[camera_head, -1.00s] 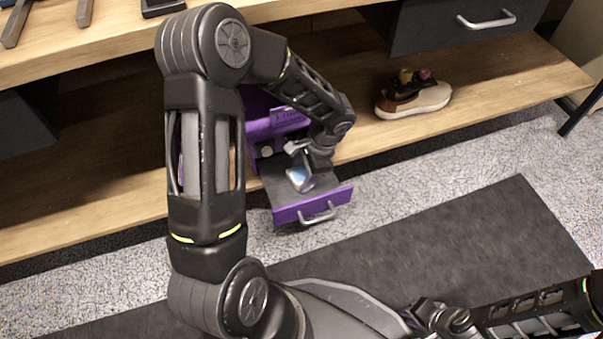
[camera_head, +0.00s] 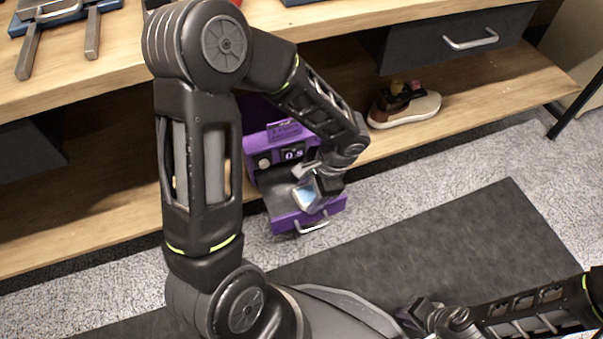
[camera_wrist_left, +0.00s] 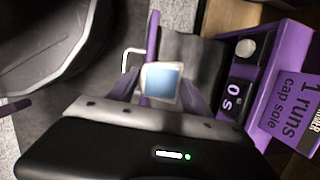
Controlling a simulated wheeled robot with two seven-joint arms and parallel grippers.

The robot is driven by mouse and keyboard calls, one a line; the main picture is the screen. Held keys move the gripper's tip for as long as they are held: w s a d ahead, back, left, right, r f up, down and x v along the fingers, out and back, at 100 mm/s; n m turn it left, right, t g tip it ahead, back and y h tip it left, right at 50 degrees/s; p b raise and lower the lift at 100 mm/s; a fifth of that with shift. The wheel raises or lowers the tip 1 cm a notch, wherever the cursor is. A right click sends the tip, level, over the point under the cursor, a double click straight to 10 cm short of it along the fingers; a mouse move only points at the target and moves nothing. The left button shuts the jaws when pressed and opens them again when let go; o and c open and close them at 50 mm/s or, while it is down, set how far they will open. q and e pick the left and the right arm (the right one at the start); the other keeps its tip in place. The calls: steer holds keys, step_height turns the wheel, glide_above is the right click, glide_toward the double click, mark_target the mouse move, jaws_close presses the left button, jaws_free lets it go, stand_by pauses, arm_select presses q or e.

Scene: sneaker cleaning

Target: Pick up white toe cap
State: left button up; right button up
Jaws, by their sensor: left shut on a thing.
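The white toe cap (camera_head: 305,196) is a small pale piece with a blue face. My left gripper (camera_head: 306,184) is shut on it, at the open drawer (camera_head: 282,221) of the purple machine (camera_head: 262,148). In the left wrist view the toe cap (camera_wrist_left: 161,82) sits between the fingertips of my left gripper (camera_wrist_left: 163,92), in front of the drawer's dark floor (camera_wrist_left: 195,55). The exact gap between toe cap and drawer is hard to tell. My right gripper (camera_head: 428,314) is at the bottom right, away from the machine; its fingers are unclear.
A sneaker (camera_head: 404,105) stands on the low wooden shelf (camera_head: 480,90) to the right. A black drawer (camera_head: 460,38) hangs under the bench top. A dark mat (camera_head: 430,250) covers clear floor in front. The machine's display (camera_wrist_left: 233,97) reads "0 s".

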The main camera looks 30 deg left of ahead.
arm_select(q)
steer(key=s+d, duration=0.7)
steer(key=d, duration=0.3)
steer(key=shift+p, duration=0.45)
steer(key=shift+w, duration=0.1)
